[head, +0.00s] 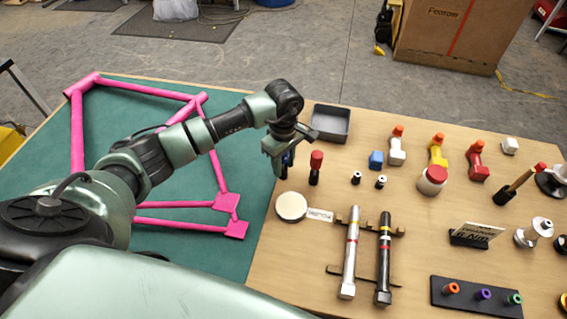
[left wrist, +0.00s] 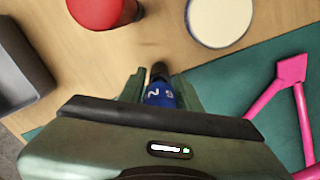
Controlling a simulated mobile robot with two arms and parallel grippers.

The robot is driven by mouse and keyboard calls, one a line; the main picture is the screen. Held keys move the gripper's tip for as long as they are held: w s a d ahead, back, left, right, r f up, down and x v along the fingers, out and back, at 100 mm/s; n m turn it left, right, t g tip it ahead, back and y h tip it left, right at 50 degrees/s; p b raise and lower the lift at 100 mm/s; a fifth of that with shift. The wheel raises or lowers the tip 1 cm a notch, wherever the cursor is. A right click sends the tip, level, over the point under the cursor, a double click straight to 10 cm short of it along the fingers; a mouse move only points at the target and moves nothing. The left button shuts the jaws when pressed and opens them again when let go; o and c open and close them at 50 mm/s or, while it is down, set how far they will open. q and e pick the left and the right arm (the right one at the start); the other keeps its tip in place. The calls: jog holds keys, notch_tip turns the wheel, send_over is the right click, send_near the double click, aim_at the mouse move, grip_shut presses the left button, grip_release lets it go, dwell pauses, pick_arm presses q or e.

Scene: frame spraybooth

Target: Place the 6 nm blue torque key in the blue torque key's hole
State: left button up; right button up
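My left gripper (head: 279,160) is above the wooden table, left of the red-handled tool. It is shut on the blue torque key (head: 289,159). In the left wrist view the key's blue head (left wrist: 160,95), with a white "6" and "N" on it, sits between the two fingers, its dark shank pointing away. A black key rack (head: 476,297) at the table's front right holds an orange key (head: 451,288), a purple key (head: 485,294) and a green key (head: 514,299). I cannot make out a blue hole in it. My right gripper is not in view.
Two torque wrenches (head: 350,250) lie on supports between my left gripper and the rack. A round white-topped container (head: 291,206), a red-handled tool (head: 316,166) and a grey tray (head: 331,123) are close by. Several bottles stand at the back right. A pink frame (head: 77,140) lies left.

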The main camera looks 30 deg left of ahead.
pick_arm(q)
jog(key=shift+o, duration=0.9)
jog(key=shift+r, duration=0.5)
notch_tip(320, 180, up, 10)
jog(key=b, duration=0.3)
jog(key=shift+r+b, duration=0.25)
jog(key=shift+b, duration=0.15)
jog(key=shift+r, duration=0.4)
